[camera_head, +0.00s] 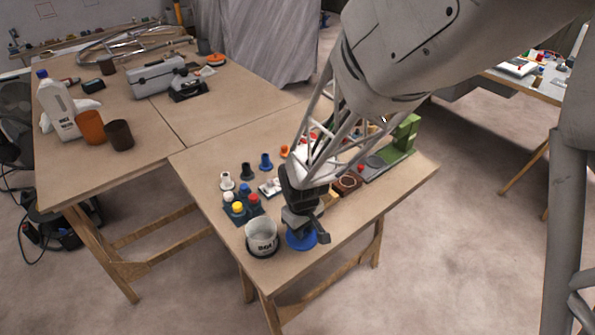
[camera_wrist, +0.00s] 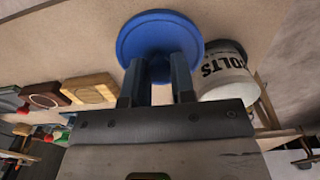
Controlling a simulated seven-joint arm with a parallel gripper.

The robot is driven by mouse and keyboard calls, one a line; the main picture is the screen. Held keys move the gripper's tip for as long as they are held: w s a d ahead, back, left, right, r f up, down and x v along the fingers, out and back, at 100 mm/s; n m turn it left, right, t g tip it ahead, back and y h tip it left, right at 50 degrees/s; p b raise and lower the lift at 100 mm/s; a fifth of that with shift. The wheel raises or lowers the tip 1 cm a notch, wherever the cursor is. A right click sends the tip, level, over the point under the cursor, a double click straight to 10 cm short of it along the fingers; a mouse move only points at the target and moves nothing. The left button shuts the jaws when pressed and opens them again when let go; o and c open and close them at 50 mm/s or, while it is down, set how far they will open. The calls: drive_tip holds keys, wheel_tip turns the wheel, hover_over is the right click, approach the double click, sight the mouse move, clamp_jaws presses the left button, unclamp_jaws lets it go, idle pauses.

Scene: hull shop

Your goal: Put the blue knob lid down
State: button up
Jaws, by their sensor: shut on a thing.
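The blue knob lid (camera_head: 301,241) is a round blue disc low at the front edge area of the near table, right of a white pot. In the wrist view the lid (camera_wrist: 160,32) fills the top middle, and its knob sits between the two fingers of my gripper (camera_wrist: 158,75). My gripper (camera_head: 304,228) is shut on the knob. The lid is close to the tabletop, but I cannot tell whether it touches. The white pot (camera_head: 262,237) stands open beside it; its lettering shows in the wrist view (camera_wrist: 225,70).
A dark tray (camera_head: 236,215) with coloured knobs stands behind the pot. Wooden blocks (camera_head: 346,183) and a green stand (camera_head: 405,133) are to the right. Small coloured pieces stand farther back. The near table's front edge (camera_head: 325,268) is close to the lid.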

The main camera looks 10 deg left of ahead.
drive_tip(key=w+a, duration=0.1)
drive_tip(key=w, duration=0.2)
drive_tip(key=w+a, duration=0.2)
drive_tip(key=w, duration=0.2)
drive_tip(key=w+a+f, duration=0.1)
drive_tip(key=w+a, duration=0.1)
drive_tip(key=w, duration=0.1)
drive_tip(key=shift+w, duration=0.15)
drive_tip(key=shift+f, duration=0.15)
drive_tip(key=shift+f, duration=1.65)
drive_tip(key=shift+f, duration=0.1)
drive_tip(key=o, duration=0.9)
wheel_tip(320, 180, up, 12)
